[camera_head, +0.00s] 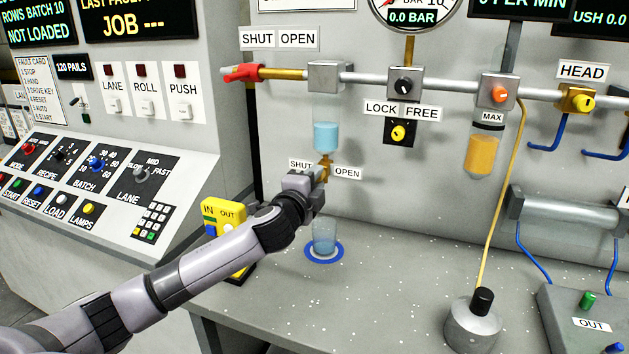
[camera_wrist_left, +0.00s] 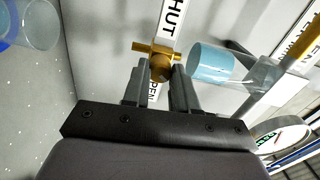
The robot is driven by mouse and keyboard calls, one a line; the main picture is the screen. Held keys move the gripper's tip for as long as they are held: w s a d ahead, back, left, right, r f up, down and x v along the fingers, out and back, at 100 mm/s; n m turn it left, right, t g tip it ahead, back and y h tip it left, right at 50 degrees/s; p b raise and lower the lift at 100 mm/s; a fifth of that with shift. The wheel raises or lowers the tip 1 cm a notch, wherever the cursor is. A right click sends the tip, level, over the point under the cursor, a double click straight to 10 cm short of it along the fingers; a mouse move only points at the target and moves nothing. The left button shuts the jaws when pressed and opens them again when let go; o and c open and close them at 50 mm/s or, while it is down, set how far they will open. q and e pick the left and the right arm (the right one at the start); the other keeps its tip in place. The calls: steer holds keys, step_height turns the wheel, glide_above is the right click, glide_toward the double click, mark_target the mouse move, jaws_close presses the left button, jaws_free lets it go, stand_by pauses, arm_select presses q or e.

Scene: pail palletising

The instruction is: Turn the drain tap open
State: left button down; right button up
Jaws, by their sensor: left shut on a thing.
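The brass drain tap (camera_head: 325,164) sits under the clear bowl with light blue liquid (camera_head: 326,137), between the SHUT label (camera_head: 300,165) and the OPEN label (camera_head: 348,173). My left gripper (camera_head: 319,177) reaches it from the front and hides part of it. In the left wrist view the tap (camera_wrist_left: 158,52) is between the fingertips of my left gripper (camera_wrist_left: 160,74), which is shut on it. The exact turn of the tap is hard to tell. My right gripper is not in view.
A clear cup (camera_head: 324,238) stands on a blue ring (camera_head: 310,256) below the tap. A yellow IN/OUT box (camera_head: 222,217) is left of my arm. A red-handled valve (camera_head: 243,73) is above left. The grey worktop (camera_head: 390,290) is clear in the middle.

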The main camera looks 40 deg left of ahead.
arm_select(q)
steer(key=shift+m, duration=0.6)
steer(key=c, duration=0.9)
jaws_free()
steer(key=shift+b+v, duration=0.7)
steer(key=shift+v, duration=2.9)
